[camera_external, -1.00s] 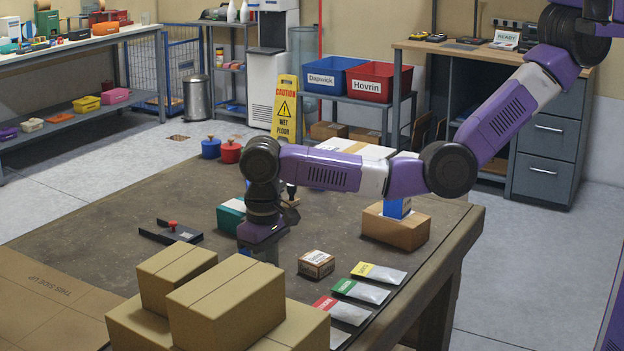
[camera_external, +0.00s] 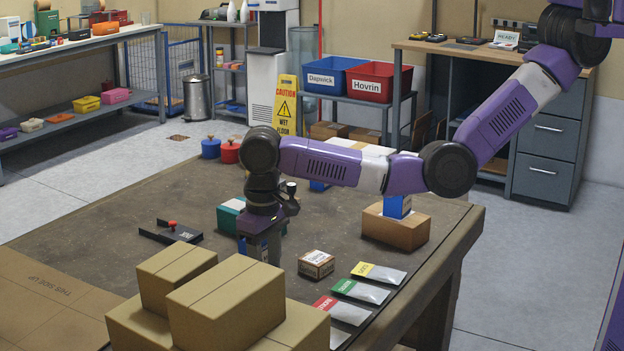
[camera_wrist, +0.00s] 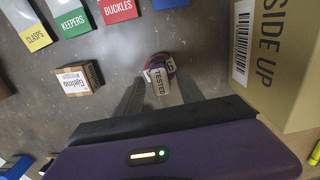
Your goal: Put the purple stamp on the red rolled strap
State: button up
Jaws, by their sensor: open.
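My gripper (camera_wrist: 160,97) points down with its two grey fingers apart, and it also shows in the external view (camera_external: 262,250), behind the cardboard boxes. Between and just beyond the fingertips, a small item with a pale face marked "TESTED" (camera_wrist: 161,86) sits against a red, banded round thing (camera_wrist: 168,63), probably the rolled strap. The pale item may be the stamp, but its purple colour is not clear. I cannot tell whether it rests on the strap or beside it. Both are hidden behind the boxes in the external view.
Stacked cardboard boxes (camera_external: 227,305) stand close in front of my gripper. A small labelled box (camera_external: 317,264) and yellow, green and red-topped packets (camera_external: 361,291) lie to the right. A teal box (camera_external: 230,214) stands behind. A black item with a red knob (camera_external: 172,231) lies left.

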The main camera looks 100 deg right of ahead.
notch_tip(320, 180, up, 10)
jog(key=shift+r, duration=0.1)
dwell(0.6)
